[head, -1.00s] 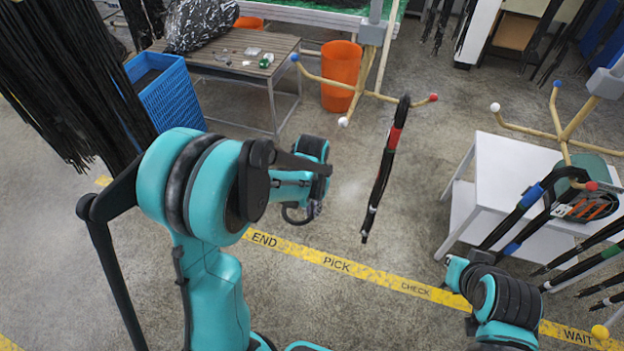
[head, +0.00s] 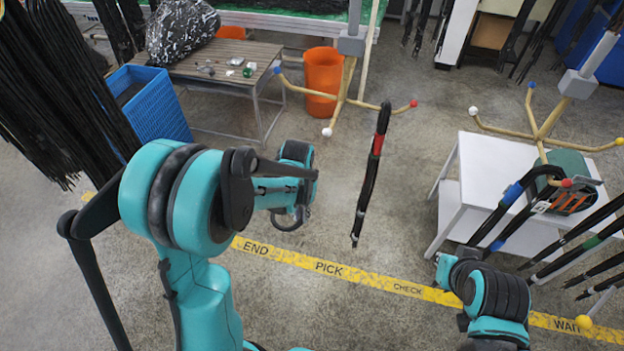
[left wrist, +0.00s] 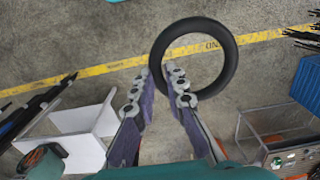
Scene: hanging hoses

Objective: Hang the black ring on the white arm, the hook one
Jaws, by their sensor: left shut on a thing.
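The black ring (left wrist: 234,62) is held between the tips of my left gripper (left wrist: 165,78), which is shut on its near-left rim. In the head view, the ring (head: 284,227) shows only as a dark curve under my left gripper (head: 297,205). A stand behind has thin tan arms with coloured ball tips. Its white-tipped arm (head: 333,112) points toward me, clear of the ring. A second stand at right also has a white-tipped arm (head: 500,126). I cannot tell which arm ends in a hook.
A banded black hose (head: 372,165) hangs from the left stand's red-tipped arm, right of my left gripper. More hoses (head: 515,200) hang at right by a white table (head: 490,150). A blue crate (head: 160,105) and orange bin (head: 322,75) stand behind.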

